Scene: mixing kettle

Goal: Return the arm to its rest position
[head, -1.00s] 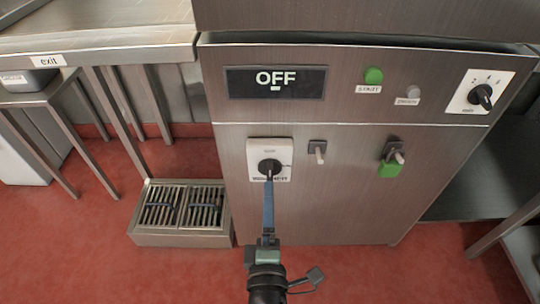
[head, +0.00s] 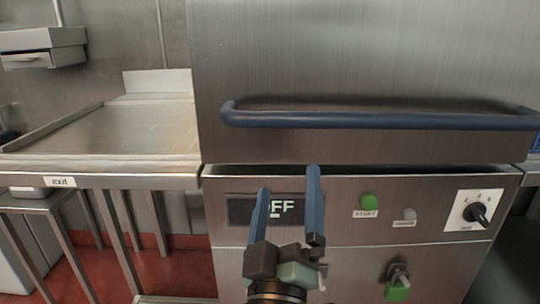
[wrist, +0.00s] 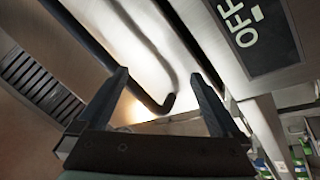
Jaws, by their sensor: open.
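My gripper (head: 287,190) is open and empty, its two blue fingers pointing up in front of the machine's control panel. In the head view it covers part of the black display (head: 238,211), which reads OFF. In the wrist view the open fingers (wrist: 165,90) frame a bare metal surface and a dark bar handle (wrist: 168,102) lying beyond them. The display also shows in the wrist view (wrist: 250,25). Nothing is held between the fingers.
A long blue handle (head: 380,121) crosses the steel machine front above my gripper. A green start button (head: 369,201), a rotary knob (head: 477,212) and a green-tipped lever (head: 398,283) are to the right. A steel table (head: 110,135) with an exit label stands left.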

